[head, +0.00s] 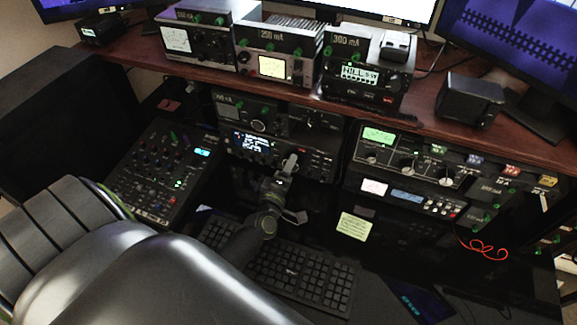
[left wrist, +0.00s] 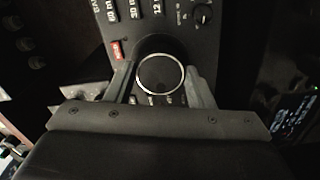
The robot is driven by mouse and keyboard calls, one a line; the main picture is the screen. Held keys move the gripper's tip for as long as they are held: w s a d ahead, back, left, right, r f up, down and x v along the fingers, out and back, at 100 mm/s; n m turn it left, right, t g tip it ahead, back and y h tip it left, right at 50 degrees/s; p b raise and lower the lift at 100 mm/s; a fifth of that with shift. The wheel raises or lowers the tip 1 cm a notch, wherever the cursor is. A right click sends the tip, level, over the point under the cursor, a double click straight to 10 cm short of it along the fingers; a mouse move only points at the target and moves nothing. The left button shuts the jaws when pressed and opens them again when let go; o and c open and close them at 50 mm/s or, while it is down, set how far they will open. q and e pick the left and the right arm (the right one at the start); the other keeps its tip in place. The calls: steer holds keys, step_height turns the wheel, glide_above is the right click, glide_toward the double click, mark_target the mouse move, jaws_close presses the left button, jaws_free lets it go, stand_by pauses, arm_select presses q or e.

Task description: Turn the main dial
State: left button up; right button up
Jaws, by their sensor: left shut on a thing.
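The main dial (left wrist: 160,74) is a round dark knob with a bright rim, on the front panel of a black radio (head: 252,144) in the middle of the desk. My left gripper (head: 289,164) reaches up to the radio's front from below. In the left wrist view my left gripper (left wrist: 160,84) has one finger on each side of the dial and is shut on it. In the head view the gripper hides the dial. My right gripper is in neither view.
A keyboard (head: 302,275) lies below my left arm. A mixer (head: 163,170) stands to the left, and a rack of devices (head: 405,160) to the right. A wooden shelf (head: 300,92) with several meters runs above the radio. A yellow note (head: 355,227) is right of the gripper.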

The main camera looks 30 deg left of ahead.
arm_select(q)
steer(key=shift+m, duration=0.5)
steer(key=shift+f, duration=0.1)
steer(key=o, duration=1)
steer(key=shift+c, duration=0.2)
